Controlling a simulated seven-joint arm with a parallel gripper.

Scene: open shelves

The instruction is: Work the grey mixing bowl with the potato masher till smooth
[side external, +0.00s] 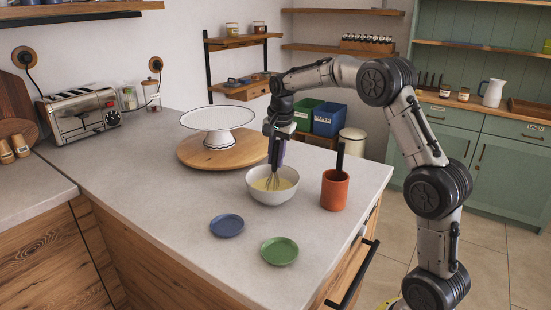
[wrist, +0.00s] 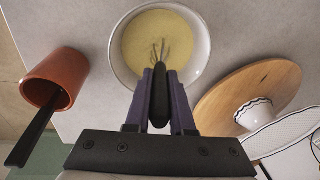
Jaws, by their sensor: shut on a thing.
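My gripper (side external: 277,157) is shut on the black handle of a wire tool (wrist: 160,98). Its thin wire loops look like a whisk rather than a potato masher. The pale grey mixing bowl (side external: 280,197) stands on the counter directly below my gripper and holds a smooth-looking, pale yellow mix (wrist: 185,45). The tool is roughly upright, with its wires (side external: 272,183) inside the bowl and their lower ends in the mix. In the wrist view the bowl (wrist: 119,75) lies just beyond the fingertips.
An orange crock (side external: 335,192) with a black-handled tool (side external: 340,157) stands right of the bowl; the tool's head is hidden. A white cake stand (side external: 218,122) on a round wooden board (side external: 187,152) is behind left. Blue (side external: 227,225) and green (side external: 279,251) saucers lie in front.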

